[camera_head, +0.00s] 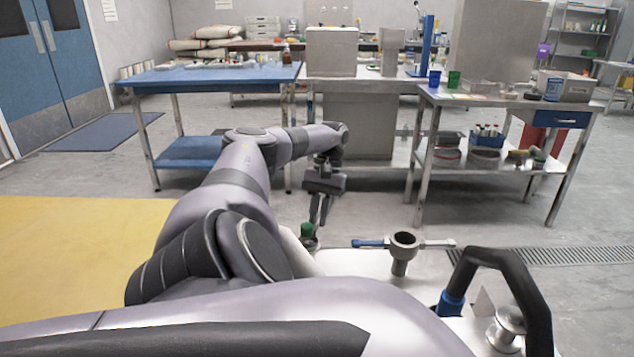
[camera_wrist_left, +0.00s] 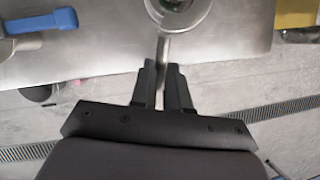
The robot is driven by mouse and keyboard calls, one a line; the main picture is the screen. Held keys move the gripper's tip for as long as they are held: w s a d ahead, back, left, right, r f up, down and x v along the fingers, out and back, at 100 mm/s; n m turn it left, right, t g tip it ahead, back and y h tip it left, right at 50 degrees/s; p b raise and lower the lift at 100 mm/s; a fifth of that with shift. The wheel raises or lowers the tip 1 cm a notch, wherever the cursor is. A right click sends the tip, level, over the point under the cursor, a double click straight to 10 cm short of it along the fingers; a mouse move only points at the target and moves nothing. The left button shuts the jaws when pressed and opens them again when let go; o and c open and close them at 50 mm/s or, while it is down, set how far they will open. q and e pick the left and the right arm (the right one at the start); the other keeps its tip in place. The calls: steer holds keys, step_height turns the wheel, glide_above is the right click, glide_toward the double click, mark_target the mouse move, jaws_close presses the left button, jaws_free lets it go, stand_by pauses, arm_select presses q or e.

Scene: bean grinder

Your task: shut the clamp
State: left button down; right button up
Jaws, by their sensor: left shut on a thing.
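The clamp (camera_wrist_left: 192,20) shows at the top of the left wrist view as a pale metal ring, cut off by the frame edge, with green inside it. A grey metal lever (camera_wrist_left: 161,50) runs down from it. My left gripper (camera_wrist_left: 162,75) is shut on this lever, with one dark finger on each side. In the head view my left gripper (camera_head: 319,222) reaches down beside a small green-topped part (camera_head: 307,231) at the far left edge of the pale work surface (camera_head: 345,263). My right gripper is not in view.
A black curved tube (camera_head: 505,262) and a round metal knob (camera_head: 507,325) are at the front right. Open floor lies beyond the surface.

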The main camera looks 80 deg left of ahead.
arm_select(q)
steer(key=shift+w+d+f, duration=0.1)
steer(key=shift+d, duration=0.1)
steer(key=c, duration=1.1)
jaws_free()
steer(key=shift+a, duration=0.1)
steer(key=p+v, duration=0.1)
steer(key=v, duration=0.6)
